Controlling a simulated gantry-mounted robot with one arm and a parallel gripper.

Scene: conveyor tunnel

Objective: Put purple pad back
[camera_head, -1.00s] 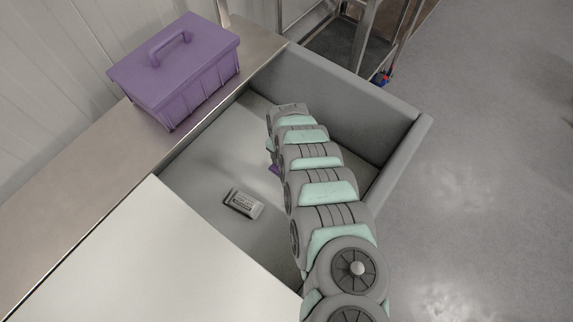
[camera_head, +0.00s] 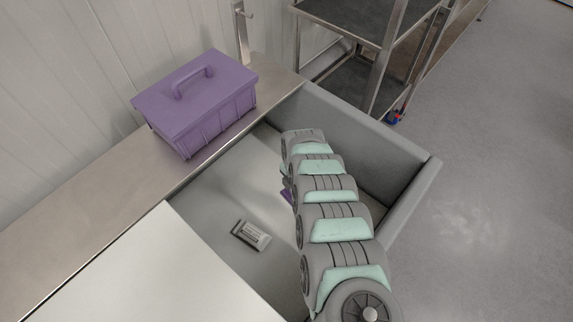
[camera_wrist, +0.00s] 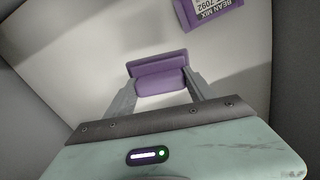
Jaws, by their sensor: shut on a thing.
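My gripper (camera_wrist: 161,90) is shut on a purple pad (camera_wrist: 158,67) with a raised grip bar, which sits between its two fingers in the wrist view. The pale bin floor lies beyond it; I cannot tell whether the pad touches that floor. In the head view my arm reaches into the grey bin and hides the gripper. A small purple patch (camera_head: 287,196) shows beside the arm; I cannot tell which thing it belongs to.
A purple-edged pack labelled BEAN MIX (camera_wrist: 210,10) lies on the bin floor. A grey labelled pack (camera_head: 250,235) lies left of the arm. The grey bin (camera_head: 375,140) has raised walls. A lidded purple box (camera_head: 197,100) stands on the metal ledge (camera_head: 85,195).

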